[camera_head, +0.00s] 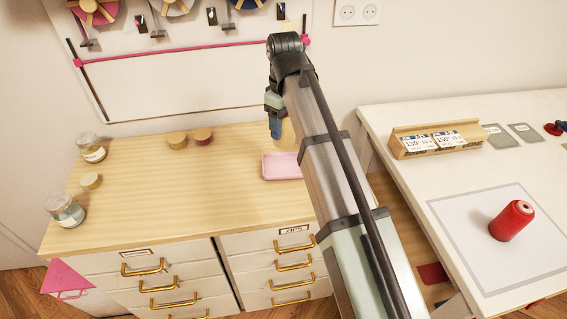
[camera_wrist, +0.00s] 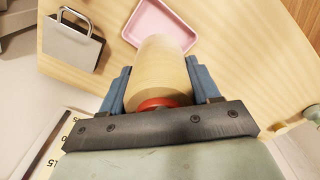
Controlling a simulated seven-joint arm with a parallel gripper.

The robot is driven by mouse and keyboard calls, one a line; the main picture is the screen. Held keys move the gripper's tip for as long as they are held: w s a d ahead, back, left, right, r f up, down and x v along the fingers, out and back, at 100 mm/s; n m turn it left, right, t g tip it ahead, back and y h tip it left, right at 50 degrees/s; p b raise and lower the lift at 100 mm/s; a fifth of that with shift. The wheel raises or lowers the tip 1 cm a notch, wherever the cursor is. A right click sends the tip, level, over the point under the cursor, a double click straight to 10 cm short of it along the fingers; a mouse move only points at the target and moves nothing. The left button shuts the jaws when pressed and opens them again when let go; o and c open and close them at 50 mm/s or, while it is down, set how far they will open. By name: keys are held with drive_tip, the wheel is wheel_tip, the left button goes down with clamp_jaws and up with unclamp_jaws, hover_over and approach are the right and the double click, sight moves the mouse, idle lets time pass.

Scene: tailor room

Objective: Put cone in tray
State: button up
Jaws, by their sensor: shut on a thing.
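My gripper (camera_wrist: 158,72) is shut on a cone (camera_wrist: 161,60), pale tan with a red ring at the end near my palm. Blue fingers press on both sides of it. In the head view the cone (camera_head: 288,133) shows only in part behind my arm, above the counter. A shallow pink tray (camera_head: 281,167) lies on the wooden counter just below the gripper, its right side hidden by my arm. In the wrist view the tray (camera_wrist: 140,27) lies beyond the cone's far end, which covers part of it. The gap between cone and tray is hard to judge.
Wooden lids (camera_head: 203,136) and glass jars (camera_head: 66,210) stand on the counter (camera_head: 190,190), left of the tray. The counter between is clear. A white table (camera_head: 430,180) on the right bears a red spool (camera_head: 511,221) and a card holder (camera_head: 437,139).

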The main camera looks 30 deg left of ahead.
drive_tip(key=shift+n, duration=0.3)
drive_tip(key=shift+f, duration=5)
drive_tip(key=shift+f, duration=0.15)
drive_tip(key=o, duration=1.2)
drive_tip(key=shift+c, duration=0.2)
wheel_tip(320, 180, up, 12)
